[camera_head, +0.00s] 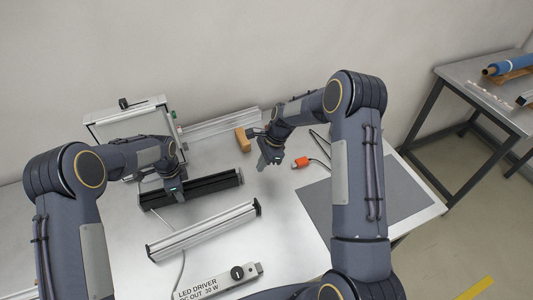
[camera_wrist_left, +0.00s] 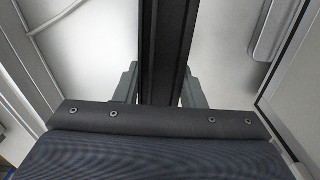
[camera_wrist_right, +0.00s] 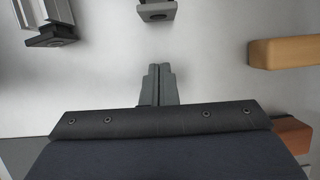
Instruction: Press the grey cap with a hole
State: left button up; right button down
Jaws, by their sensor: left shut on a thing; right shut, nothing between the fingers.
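A black profile (camera_head: 200,187) lies on the table in the head view. My left gripper (camera_head: 175,192) is shut on it, left of its middle; the left wrist view shows one finger on each side of the black profile (camera_wrist_left: 163,40). A grey cap with a dark hole (camera_wrist_right: 157,10) shows at the top of the right wrist view, at the black profile's right end. My right gripper (camera_head: 267,163) is shut and empty, to the right of that end. Its fingertips (camera_wrist_right: 159,68) point toward the cap with a clear gap between. How far the cap is seated cannot be told.
A silver profile (camera_head: 205,231) lies in front, with a black end cap (camera_wrist_right: 50,38). A wooden block (camera_head: 243,140) stands behind my right gripper. An orange connector (camera_head: 300,162) and a grey mat (camera_head: 315,210) lie to the right. An LED driver (camera_head: 215,285) lies at the front.

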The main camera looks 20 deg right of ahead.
aim_at(241, 172)
jog(key=a, duration=0.1)
jog(key=a+f, duration=0.1)
jog(key=a, duration=0.1)
jog(key=shift+w+a+f, duration=0.1)
jog(key=shift+a+f, duration=0.05)
jog(key=shift+a, duration=0.6)
jog(key=shift+a, duration=1.45)
pick_arm(q)
jog(key=shift+d, duration=0.2)
pick_arm(e)
jog(key=shift+a, duration=0.1)
jog(key=d, duration=0.4)
jog(key=shift+d, duration=0.3)
pick_arm(q)
jog(key=shift+a, duration=0.2)
pick_arm(e)
jog(key=v, duration=1)
